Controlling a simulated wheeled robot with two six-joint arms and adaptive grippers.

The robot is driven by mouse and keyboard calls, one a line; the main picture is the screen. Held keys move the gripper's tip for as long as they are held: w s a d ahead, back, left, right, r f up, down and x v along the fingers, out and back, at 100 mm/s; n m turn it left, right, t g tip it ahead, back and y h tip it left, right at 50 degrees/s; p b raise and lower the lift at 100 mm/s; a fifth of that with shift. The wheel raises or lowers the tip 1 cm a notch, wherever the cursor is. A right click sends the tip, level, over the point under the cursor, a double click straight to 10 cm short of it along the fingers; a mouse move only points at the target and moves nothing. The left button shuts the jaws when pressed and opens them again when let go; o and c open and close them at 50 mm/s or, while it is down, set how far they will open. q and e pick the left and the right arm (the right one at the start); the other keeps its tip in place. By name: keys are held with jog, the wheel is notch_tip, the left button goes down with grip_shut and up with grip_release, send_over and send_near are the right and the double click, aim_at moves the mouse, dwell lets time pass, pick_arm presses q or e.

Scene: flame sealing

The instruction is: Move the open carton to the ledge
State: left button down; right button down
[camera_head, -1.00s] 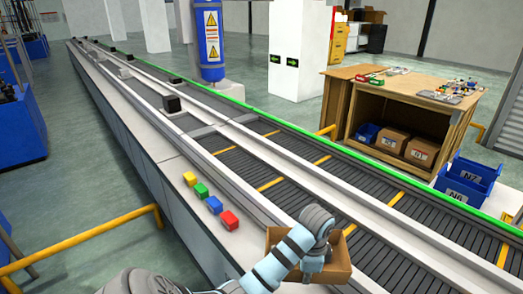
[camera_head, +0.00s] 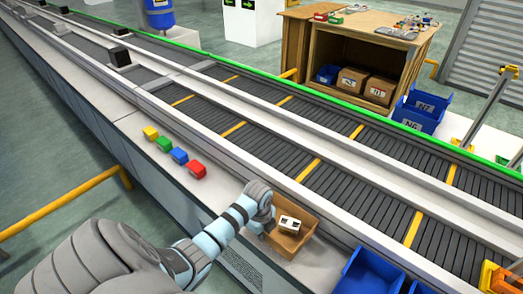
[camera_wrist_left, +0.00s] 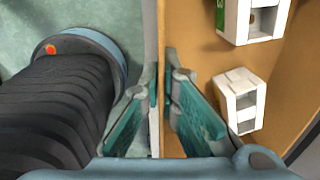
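The open brown carton (camera_head: 282,243) is at the lower middle of the head view, over the pale ledge (camera_head: 222,186) along the conveyor's near side. I cannot tell whether its base touches the ledge. White items with dark holes lie in it; two show in the left wrist view (camera_wrist_left: 240,100). My left gripper (camera_head: 264,214) is at the carton's left wall. In the left wrist view its teal-padded fingers (camera_wrist_left: 161,85) stand close on either side of the brown wall, with almost no gap. My right gripper is out of view.
Yellow, green, blue and red blocks (camera_head: 197,170) sit in a row on the ledge beyond the carton. A blue bin (camera_head: 365,275) stands to its right. The conveyor (camera_head: 330,170) runs behind it. A yellow rail (camera_head: 70,208) stands at left.

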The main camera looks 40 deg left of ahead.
pick_arm(q)
notch_tip(320, 180, down, 4)
jog(key=shift+b, duration=0.5)
jog(key=shift+r, duration=0.15)
jog(key=c, duration=1.8)
grip_release()
jog(key=shift+r, duration=0.3)
notch_tip(320, 180, up, 11)
jog(key=s+p, duration=0.1)
jog(key=p, duration=0.2)
jog(key=shift+r+p, duration=0.2)
jog(key=shift+p, duration=0.1)
